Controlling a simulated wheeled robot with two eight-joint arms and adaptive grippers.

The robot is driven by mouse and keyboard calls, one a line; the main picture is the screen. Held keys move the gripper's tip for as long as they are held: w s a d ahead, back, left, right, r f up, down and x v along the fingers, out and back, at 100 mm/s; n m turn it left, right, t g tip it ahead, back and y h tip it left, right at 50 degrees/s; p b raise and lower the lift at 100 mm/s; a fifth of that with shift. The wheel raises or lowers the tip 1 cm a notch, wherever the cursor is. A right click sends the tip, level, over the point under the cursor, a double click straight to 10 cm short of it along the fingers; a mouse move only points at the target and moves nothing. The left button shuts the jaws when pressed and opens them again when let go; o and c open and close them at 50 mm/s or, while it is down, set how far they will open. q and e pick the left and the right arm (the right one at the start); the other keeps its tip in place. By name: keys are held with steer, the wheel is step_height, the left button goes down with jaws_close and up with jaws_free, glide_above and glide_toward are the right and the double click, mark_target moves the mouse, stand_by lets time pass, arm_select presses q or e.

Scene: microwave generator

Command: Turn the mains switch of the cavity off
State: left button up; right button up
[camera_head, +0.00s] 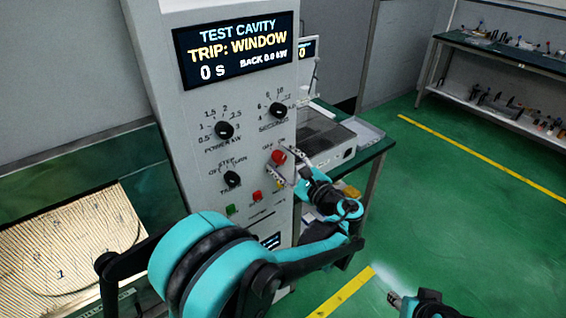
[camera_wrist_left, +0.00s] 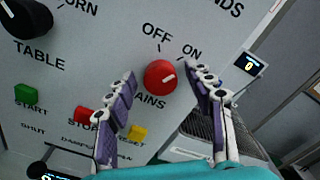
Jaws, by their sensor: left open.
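The mains switch is a red round knob (camera_head: 278,157) on the light grey cabinet front. It shows large in the left wrist view (camera_wrist_left: 160,77), with OFF and ON printed above it. Its white mark points up and right, toward ON. My left gripper (camera_wrist_left: 161,79) is open, with one purple-padded finger on each side of the knob. I cannot tell whether the fingers touch it. In the head view the left gripper (camera_head: 284,168) is at the knob and partly covers its label. My right gripper (camera_head: 394,298) is low at the right, far from the panel; its jaws are unclear.
A display (camera_head: 235,48) reads "TRIP: WINDOW" and "0 s". Black power (camera_head: 224,130), seconds (camera_head: 278,110) and table (camera_head: 232,179) knobs are nearby. Green start (camera_wrist_left: 25,94), red stop (camera_wrist_left: 85,114) and yellow reset (camera_wrist_left: 137,133) buttons sit below. A bench stands behind the cabinet.

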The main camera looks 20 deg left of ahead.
arm_select(q)
steer(key=c, duration=1.2)
steer(key=shift+o, duration=0.2)
steer(key=shift+n, duration=0.4)
steer(key=n, duration=0.5)
steer(key=shift+n+p, duration=0.3)
steer(key=n, duration=0.5)
steer(key=shift+n, duration=0.4)
steer(key=o, duration=1.2)
steer(key=shift+c, duration=0.2)
